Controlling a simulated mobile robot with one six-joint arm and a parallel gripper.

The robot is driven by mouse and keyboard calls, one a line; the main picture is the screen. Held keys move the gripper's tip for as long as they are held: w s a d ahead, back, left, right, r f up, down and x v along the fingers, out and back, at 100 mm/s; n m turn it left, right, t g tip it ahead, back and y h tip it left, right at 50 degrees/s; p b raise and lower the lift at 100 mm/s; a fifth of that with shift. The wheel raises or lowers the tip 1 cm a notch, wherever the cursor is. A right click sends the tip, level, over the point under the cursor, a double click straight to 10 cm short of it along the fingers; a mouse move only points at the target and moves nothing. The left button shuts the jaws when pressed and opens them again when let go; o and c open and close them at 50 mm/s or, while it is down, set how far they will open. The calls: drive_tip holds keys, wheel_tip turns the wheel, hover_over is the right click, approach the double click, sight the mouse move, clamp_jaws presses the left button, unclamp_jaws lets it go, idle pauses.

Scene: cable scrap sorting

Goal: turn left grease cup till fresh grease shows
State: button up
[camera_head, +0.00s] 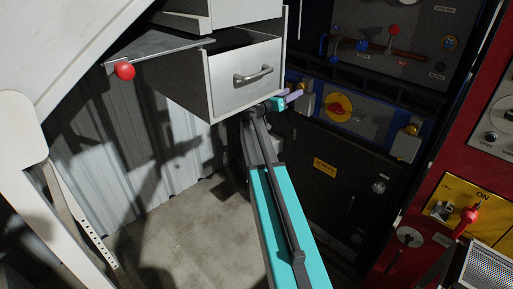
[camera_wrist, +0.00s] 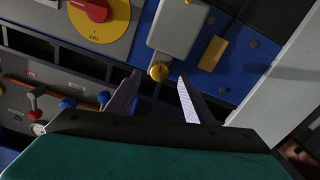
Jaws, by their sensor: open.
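The left grease cup (camera_head: 304,87) is a small brass-yellow knob on a grey block at the left end of the blue panel. In the wrist view the cup (camera_wrist: 159,71) shows just beyond my fingertips, roughly between them sideways. My gripper (camera_head: 294,96) points at it from the left; its two pale purple fingers (camera_wrist: 159,88) are apart, with nothing held. I cannot tell the exact gap in depth to the cup. No grease can be made out on it. A second yellow cup (camera_head: 411,130) sits on a grey block further right.
A red rotary switch (camera_head: 338,107) on a yellow plate lies between the two cups. An open grey drawer (camera_head: 247,80) hangs just above and left of my gripper. A red cabinet (camera_head: 465,150) with a yellow panel stands at right. A red ball knob (camera_head: 124,71) is at upper left.

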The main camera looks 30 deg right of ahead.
drive_tip(key=b+v, duration=0.2)
drive_tip(key=v, duration=0.6)
drive_tip(key=w+a+f+n+t+b, duration=0.1)
drive_tip(key=a+f, duration=0.3)
drive_tip(key=f, duration=0.6)
drive_tip(key=w+a+f+n+t+y+b, duration=0.1)
drive_tip(key=a+f+n, duration=0.3)
drive_tip(key=f, duration=0.7)
drive_tip(key=shift+w+a+b, duration=0.2)
drive_tip(key=shift+b, duration=0.25)
drive_tip(key=d+r+m+p, duration=0.2)
drive_tip(key=d+r, duration=0.1)
drive_tip(key=r, duration=0.4)
drive_tip(key=s+d+r+m+g+p, duration=0.1)
drive_tip(key=d+r+m+p, duration=0.1)
drive_tip(key=r, duration=0.5)
drive_tip(key=s+d+r+m+g+h+p, duration=0.1)
drive_tip(key=d+r+m+p, duration=0.2)
drive_tip(key=r, duration=0.4)
drive_tip(key=shift+s+d+r+m+p, duration=0.1)
drive_tip(key=shift+d+r+m+p, duration=0.3)
drive_tip(key=shift+p, duration=0.35)
